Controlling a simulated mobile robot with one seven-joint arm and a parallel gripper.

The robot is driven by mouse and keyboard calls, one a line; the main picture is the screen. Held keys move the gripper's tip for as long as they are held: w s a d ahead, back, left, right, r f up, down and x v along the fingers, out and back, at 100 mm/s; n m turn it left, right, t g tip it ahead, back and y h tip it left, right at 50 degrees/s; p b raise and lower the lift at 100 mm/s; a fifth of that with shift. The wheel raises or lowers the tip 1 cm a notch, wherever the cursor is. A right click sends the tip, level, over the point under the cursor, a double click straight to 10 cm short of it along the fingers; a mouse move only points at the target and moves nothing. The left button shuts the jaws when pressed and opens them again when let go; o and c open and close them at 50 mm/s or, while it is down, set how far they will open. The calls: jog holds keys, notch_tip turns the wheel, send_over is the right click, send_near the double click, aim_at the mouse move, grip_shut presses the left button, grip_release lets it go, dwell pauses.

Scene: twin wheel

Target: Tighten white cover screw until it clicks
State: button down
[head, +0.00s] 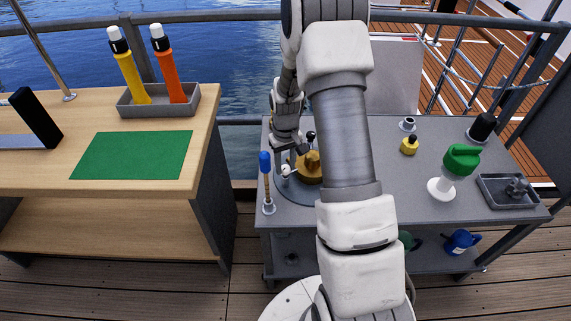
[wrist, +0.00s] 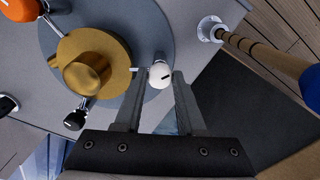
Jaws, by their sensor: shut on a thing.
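The white cover screw (wrist: 160,74) has a round white head with a dark slot. It sits at the edge of the round brass part (wrist: 100,52), joined by a short metal rod. My gripper (wrist: 159,76) is shut on the white screw, one fingertip on each side of its head. In the head view the white screw (head: 286,170) shows left of the brass part (head: 309,168), just below my gripper (head: 286,150). A black-headed screw (wrist: 76,118) and an orange-headed one (wrist: 20,10) also stick out around the brass part.
The brass part stands on a round plate (head: 292,197) on the grey table (head: 400,205). A blue-topped rod (head: 265,175) stands close by at the table's left edge.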

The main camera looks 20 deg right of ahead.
jog(key=c, duration=0.5)
grip_release()
notch_tip(320, 180, up, 18)
jog(key=p, duration=0.3)
jog(key=shift+f, duration=0.25)
notch_tip(320, 180, up, 18)
jog(key=t+p, duration=0.3)
jog(key=p, duration=0.2)
send_over(286, 168)
jog(key=s+a, duration=0.6)
jog(key=s, duration=0.4)
jog(key=s+a+r+t+p, duration=0.2)
jog(key=s+a+r+p, duration=0.2)
jog(key=s+r, duration=0.4)
jog(key=s, duration=0.5)
jog(key=shift+s+a+r+t+p, duration=0.15)
jog(key=shift+s+t+p, duration=0.15)
